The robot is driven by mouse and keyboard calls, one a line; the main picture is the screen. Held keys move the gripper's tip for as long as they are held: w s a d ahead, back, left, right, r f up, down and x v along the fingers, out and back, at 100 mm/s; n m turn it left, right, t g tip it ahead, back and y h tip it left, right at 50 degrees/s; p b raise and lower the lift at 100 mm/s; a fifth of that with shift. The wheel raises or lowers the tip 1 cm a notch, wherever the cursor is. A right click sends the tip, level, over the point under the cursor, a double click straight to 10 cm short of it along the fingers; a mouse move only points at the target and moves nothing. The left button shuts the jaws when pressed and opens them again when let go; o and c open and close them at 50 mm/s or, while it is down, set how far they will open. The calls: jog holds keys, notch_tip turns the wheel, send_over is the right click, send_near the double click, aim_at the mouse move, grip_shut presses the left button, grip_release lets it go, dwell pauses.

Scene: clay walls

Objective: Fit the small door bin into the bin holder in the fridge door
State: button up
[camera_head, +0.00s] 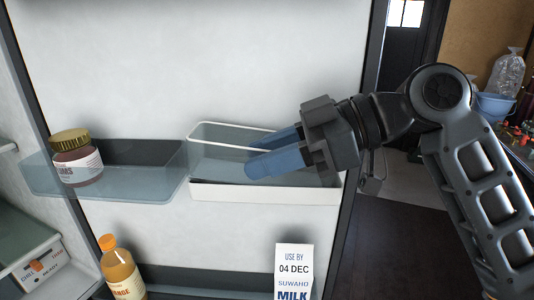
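The small door bin (208,150) is a clear tub with a white rim, on the inner face of the fridge door. A white band, apparently the bin holder (265,192), runs along its lower front. The bin appears upright and level at the holder, but I cannot tell whether it is fully seated. My gripper (251,155) reaches in from the right, its two blue fingers pointing left over the bin. The fingers are apart with a visible gap and nothing seen between them. They hide the bin's right part and some of its rim.
A clear door shelf (125,180) beside the bin on the left holds a gold-lidded jar (77,160). Below stand an orange-capped bottle (123,272) and a milk carton (294,272). Fridge shelves (22,240) lie at the far left. Open floor (385,240) shows right of the door.

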jog(key=b+v, duration=0.2)
jog(key=v, duration=1)
